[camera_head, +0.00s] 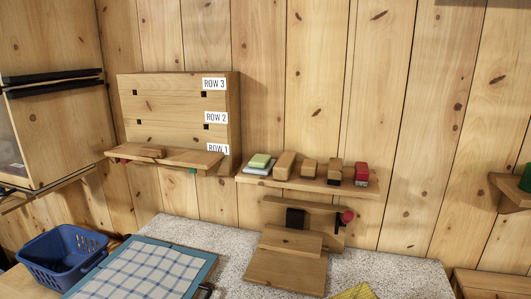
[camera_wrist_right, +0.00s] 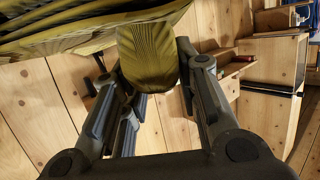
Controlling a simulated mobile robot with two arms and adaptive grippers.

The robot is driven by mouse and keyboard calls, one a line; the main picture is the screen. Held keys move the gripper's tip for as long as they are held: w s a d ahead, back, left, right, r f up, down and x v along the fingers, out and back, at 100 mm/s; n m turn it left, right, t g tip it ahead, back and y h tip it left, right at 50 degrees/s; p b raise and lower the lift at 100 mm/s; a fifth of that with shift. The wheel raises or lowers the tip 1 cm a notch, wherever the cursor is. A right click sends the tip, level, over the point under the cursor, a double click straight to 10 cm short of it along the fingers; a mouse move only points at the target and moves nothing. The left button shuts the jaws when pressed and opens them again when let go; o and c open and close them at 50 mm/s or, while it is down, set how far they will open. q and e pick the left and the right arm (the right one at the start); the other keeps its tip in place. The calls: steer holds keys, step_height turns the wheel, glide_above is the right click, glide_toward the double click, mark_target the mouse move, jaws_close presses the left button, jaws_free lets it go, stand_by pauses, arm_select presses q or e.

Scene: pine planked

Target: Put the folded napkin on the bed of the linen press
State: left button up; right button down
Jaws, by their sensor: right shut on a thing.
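The folded napkin is yellow with darker lines. What seems to be the linen press is a wooden stand with a black block (camera_head: 295,218) and a red knob (camera_head: 348,216). Its flat lower board (camera_head: 285,273), apparently the bed, is bare. My left gripper is not in view.
A teal-edged board with a blue checked cloth (camera_head: 140,272) and a blue basket (camera_head: 62,256) are at the left. A wall shelf (camera_head: 300,183) with several blocks hangs above the press.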

steer(key=m+h, duration=0.1)
steer(key=w+d+m+t+h, duration=0.1)
steer(key=h, duration=0.1)
steer(key=shift+w+d+f+m, duration=0.1)
steer(key=shift+d+f+m, duration=0.05)
steer(key=shift+f+m, duration=0.2)
steer(key=shift+d+f+m+h+b, duration=0.2)
steer(key=shift+m+h, duration=0.3)
steer(key=shift+h, duration=0.2)
steer(key=shift+d+f+m+h+b, duration=0.2)
steer(key=shift+m+h, duration=0.25)
steer(key=shift+h, duration=0.25)
